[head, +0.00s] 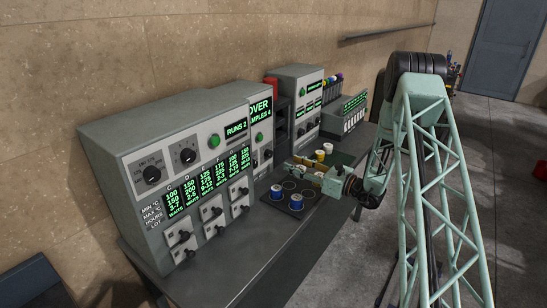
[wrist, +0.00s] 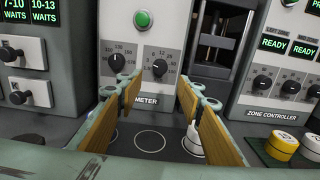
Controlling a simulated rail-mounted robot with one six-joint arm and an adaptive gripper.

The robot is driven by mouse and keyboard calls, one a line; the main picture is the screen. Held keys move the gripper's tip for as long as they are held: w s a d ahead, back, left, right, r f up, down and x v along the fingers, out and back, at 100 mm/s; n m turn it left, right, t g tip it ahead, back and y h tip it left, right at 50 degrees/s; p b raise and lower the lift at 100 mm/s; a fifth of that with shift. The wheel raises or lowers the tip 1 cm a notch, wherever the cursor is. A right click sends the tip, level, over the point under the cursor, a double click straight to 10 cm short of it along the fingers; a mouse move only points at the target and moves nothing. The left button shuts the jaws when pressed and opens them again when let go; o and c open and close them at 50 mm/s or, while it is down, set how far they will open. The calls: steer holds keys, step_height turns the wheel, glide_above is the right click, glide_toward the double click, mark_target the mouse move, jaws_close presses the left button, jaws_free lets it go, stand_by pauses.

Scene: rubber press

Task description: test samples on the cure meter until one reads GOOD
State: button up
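A dark plate (wrist: 128,150) with ring marks lies beyond the fingers. A pale sample (wrist: 195,142) is partly hidden by the right finger. Two blue-topped samples (head: 277,191) (head: 296,200) sit on the plate's left part.
A large control panel (head: 165,175) with WAITS readouts and "RUNS 2" stands left. The zone controller (head: 300,100) stands right of the meter. A yellow sample (wrist: 284,144) and a white one (wrist: 312,145) sit on a green mat. The front left bench top (head: 225,262) is clear.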

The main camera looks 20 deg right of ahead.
mark_target(271, 155)
steer(key=x, duration=1.1)
steer(key=shift+w+a, duration=0.1)
steer(key=shift+a, duration=0.05)
steer(key=shift+c, duration=0.7)
steer(key=c, duration=0.7)
